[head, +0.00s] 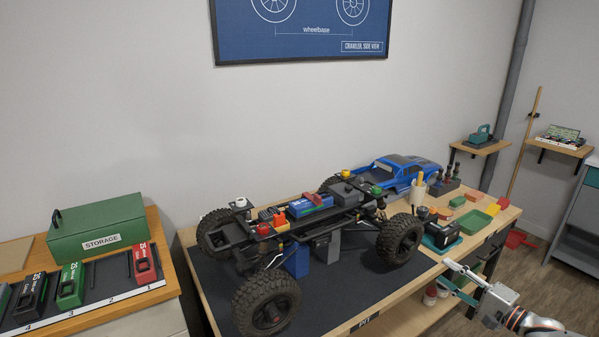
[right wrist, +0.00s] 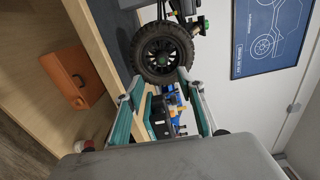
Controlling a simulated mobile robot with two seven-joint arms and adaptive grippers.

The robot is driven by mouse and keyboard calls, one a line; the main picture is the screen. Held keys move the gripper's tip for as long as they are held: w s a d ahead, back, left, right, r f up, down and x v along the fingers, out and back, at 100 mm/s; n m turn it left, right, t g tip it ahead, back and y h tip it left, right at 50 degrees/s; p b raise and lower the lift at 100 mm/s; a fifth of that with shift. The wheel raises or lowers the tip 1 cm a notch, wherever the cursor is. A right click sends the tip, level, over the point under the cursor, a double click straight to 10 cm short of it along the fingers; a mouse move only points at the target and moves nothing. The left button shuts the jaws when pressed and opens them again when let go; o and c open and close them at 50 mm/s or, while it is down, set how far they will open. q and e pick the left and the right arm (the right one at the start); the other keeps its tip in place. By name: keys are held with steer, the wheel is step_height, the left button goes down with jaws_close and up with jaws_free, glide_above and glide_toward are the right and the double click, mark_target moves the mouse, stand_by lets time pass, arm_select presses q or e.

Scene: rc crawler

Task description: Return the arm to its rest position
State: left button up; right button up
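My right gripper (head: 447,273) is at the lower right of the head view, in front of the workbench's right part. It is open, with nothing between its fingers. In the right wrist view the two teal-lined fingers (right wrist: 160,82) stand apart, with a crawler wheel (right wrist: 163,50) beyond their tips. My left gripper is not in view.
A lower shelf holds an orange case (right wrist: 80,85). A green storage box (head: 98,230) and battery slots are at left.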

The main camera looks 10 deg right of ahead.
steer(key=s+a+f+n+g, duration=0.1)
steer(key=s+a+f+n, duration=0.2)
steer(key=s+a+f, duration=0.45)
steer(key=s+a+f+n+g, duration=0.15)
steer(key=a+f+n, duration=0.25)
steer(key=a, duration=0.7)
steer(key=s+a+f+n+g, duration=0.1)
steer(key=s+a+f+n, duration=0.3)
steer(key=a, duration=0.6)
steer(key=s+a+f+n+g+h, duration=0.1)
steer(key=s+a+n+h, duration=0.1)
steer(key=s, duration=0.5)
steer(key=s+a+f+n+g+h, duration=0.1)
steer(key=s+a+f+n+h, duration=0.1)
steer(key=s+n, duration=0.3)
steer(key=shift+s+f, duration=0.2)
steer(key=shift+s, duration=1)
